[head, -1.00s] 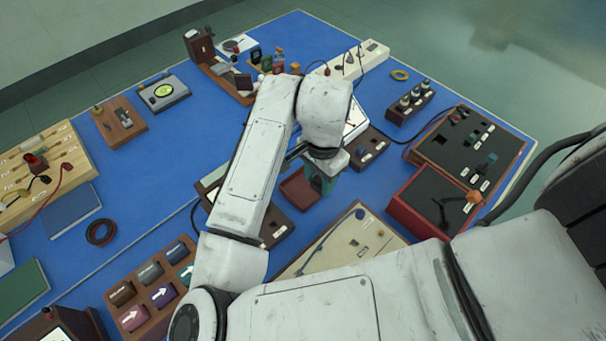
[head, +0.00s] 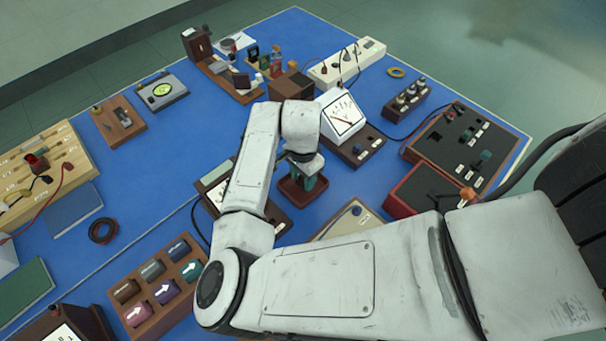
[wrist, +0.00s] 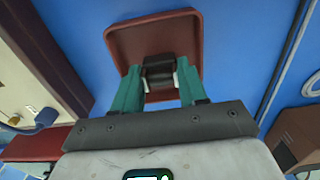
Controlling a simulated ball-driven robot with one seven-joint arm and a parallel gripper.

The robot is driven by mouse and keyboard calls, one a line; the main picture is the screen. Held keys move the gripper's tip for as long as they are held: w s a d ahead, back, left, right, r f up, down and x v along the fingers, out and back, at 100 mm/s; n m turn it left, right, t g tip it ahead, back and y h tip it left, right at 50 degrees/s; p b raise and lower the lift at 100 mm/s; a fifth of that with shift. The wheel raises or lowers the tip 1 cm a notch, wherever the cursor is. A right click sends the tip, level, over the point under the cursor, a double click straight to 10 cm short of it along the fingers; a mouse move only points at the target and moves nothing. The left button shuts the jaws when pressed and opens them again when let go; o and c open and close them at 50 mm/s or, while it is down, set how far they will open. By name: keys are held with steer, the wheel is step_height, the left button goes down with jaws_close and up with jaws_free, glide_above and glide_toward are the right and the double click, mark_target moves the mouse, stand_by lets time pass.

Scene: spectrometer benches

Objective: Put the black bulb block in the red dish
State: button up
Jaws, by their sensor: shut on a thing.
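My gripper (head: 305,183) has teal fingers and points down at the red dish (head: 288,196), in the middle of the blue table. In the wrist view, my gripper (wrist: 160,76) is shut on the black bulb block (wrist: 159,66), with one finger on each side. The block overlaps the near part of the red dish (wrist: 150,34), whose far floor and rim show bare. I cannot tell whether the block touches the dish floor. In the head view the block is hidden by my gripper and wrist.
A white-faced meter (head: 343,114) stands behind and right of the dish. A brown-framed instrument (head: 214,186) is close on its left, and a beige board (head: 349,219) is in front. A red box (head: 404,205) stands farther right. Bare blue table lies between the dish and the red box.

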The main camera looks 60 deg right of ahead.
steer(key=shift+f, duration=0.2)
steer(key=o, duration=1)
steer(key=shift+o, duration=0.2)
steer(key=shift+r, duration=0.1)
step_height(320, 180, up, 12)
steer(key=b, duration=0.1)
steer(key=shift+r, duration=0.15)
